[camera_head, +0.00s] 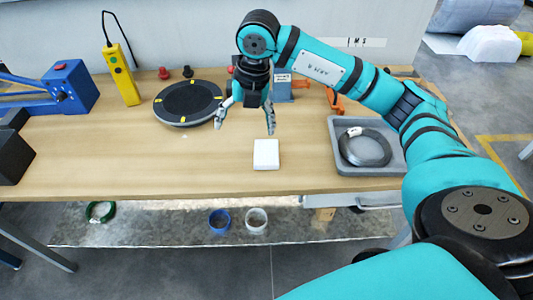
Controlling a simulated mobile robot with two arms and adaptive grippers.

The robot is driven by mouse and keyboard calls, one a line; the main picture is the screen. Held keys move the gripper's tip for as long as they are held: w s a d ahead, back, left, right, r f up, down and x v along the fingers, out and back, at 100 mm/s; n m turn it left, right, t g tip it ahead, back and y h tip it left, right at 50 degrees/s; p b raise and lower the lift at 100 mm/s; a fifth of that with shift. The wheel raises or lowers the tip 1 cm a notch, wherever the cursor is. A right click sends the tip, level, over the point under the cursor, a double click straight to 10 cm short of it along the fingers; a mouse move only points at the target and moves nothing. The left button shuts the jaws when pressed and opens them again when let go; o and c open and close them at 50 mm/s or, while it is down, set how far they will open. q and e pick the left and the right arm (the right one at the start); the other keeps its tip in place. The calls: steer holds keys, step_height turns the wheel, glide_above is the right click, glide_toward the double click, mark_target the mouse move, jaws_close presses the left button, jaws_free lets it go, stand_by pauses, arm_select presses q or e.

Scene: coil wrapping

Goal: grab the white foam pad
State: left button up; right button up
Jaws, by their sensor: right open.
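The white foam pad (266,154) lies flat on the wooden table (90,165), near the middle of its front part. My right gripper (244,126) hangs above the table, pointing down, with its two fingers spread wide and nothing between them. It is behind and slightly left of the pad in the picture, apart from it. My left gripper does not show.
A black turntable (188,102) stands left of my right gripper. A grey tray (340,126) with a dark wire coil (365,147) sits at the right. A yellow pendant (123,75) and a blue machine (73,85) stand at the left. The table's front left is mostly clear.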

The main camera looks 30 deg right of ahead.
steer(key=m+h, duration=0.1)
steer(key=h, duration=0.1)
glide_toward(266, 151)
steer(key=f+p, duration=0.2)
steer(key=shift+w+a+f+p, duration=0.1)
steer(key=shift+w+f+p, duration=0.15)
steer(key=shift+p, duration=0.1)
steer(key=shift+w+f, duration=0.15)
steer(key=shift+f, duration=0.45)
steer(key=f, duration=0.1)
steer(key=f+p, duration=0.2)
steer(key=f, duration=0.1)
steer(key=shift+d+f, duration=0.1)
steer(key=shift+d, duration=0.25)
steer(key=shift+w+f, duration=0.15)
steer(key=shift+f, duration=0.4)
steer(key=c, duration=0.9)
